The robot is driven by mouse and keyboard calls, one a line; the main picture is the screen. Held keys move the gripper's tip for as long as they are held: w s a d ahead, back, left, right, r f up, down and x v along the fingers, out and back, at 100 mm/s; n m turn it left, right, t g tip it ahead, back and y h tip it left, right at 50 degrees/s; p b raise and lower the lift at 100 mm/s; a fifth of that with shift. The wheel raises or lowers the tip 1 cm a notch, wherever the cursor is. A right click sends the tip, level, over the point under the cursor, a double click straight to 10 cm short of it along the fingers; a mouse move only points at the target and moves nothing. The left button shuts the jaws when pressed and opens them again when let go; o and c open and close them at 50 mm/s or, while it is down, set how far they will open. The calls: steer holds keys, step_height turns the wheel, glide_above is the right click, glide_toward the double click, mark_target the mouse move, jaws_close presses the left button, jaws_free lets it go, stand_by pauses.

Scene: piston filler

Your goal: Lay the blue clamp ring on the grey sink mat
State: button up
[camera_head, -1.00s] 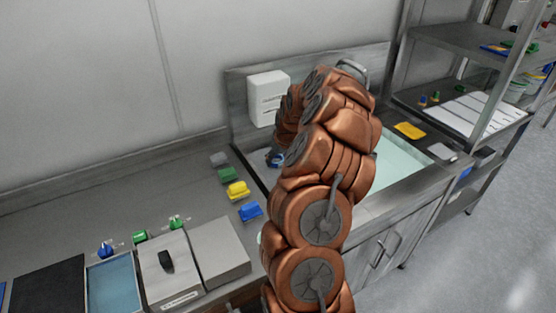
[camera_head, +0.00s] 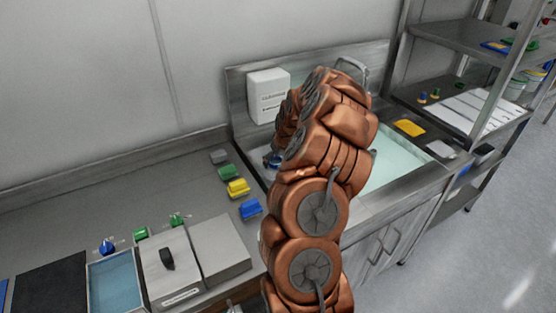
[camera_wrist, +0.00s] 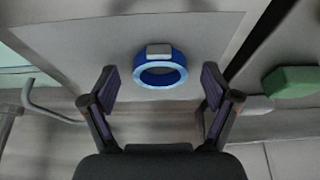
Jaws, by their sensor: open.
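The blue clamp ring (camera_wrist: 161,72), with a small grey block on its rim, appears to lie flat on a light grey panel that looks like the grey sink mat (camera_wrist: 85,42). My gripper (camera_wrist: 160,84) is open, its two fingers apart on either side of the ring and not touching it. In the head view, a bit of the blue ring (camera_head: 269,162) shows left of my arm at the sink's left end. My arm hides the gripper and most of the mat there.
A sink basin of pale water (camera_head: 400,160) lies right of my arm. A white dispenser (camera_head: 269,96) hangs behind. A green block (camera_wrist: 292,82) shows at right in the wrist view.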

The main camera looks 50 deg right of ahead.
steer(key=shift+r, duration=0.25)
steer(key=b+v, duration=0.4)
steer(key=v, duration=0.7)
steer(key=shift+r, duration=0.4)
steer(key=s+a+r+n+g+y, duration=0.1)
steer(key=s+a+r+n, duration=0.15)
steer(key=a, duration=1.05)
steer(key=s+a+r+n+g+y, duration=0.1)
steer(key=s+a+r, duration=0.15)
steer(key=a, duration=1.15)
steer(key=s+a+f+g, duration=0.1)
steer(key=s+a, duration=0.5)
steer(key=s, duration=0.6)
steer(key=s+a+f+g, duration=0.2)
steer(key=s+a, duration=0.5)
steer(key=s, duration=0.4)
steer(key=shift+s+f+g+h, duration=0.15)
steer(key=shift+s+g+h, duration=0.2)
steer(key=shift+g, duration=0.25)
